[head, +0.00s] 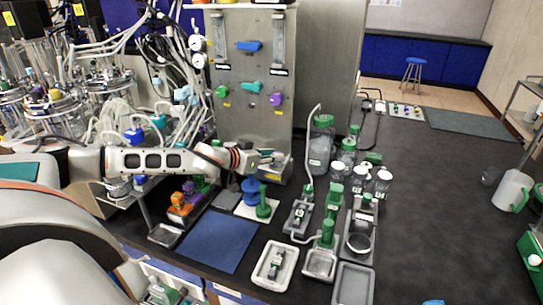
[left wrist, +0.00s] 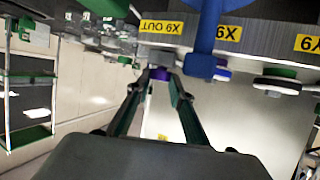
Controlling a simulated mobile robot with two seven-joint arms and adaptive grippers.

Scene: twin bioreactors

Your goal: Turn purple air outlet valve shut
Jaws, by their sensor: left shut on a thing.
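A purple valve handle (left wrist: 159,73) shows between my left fingertips in the left wrist view, close to a yellow label that reads upside down. My left gripper (left wrist: 157,90) is shut on it. In the head view my left gripper (head: 272,159) is at the lower front of the steel panel (head: 252,125), and its fingers hide what they hold. Another purple knob (head: 276,99) sits higher on the panel, apart from the gripper. My right gripper is not in view.
Blue and green fittings (head: 263,208) stand just below my left gripper. Green-capped bottles (head: 321,145) and grey trays (head: 353,285) stand to its right. Tubed glass vessels (head: 50,108) crowd the left. The dark bench (head: 440,190) is largely clear at the right.

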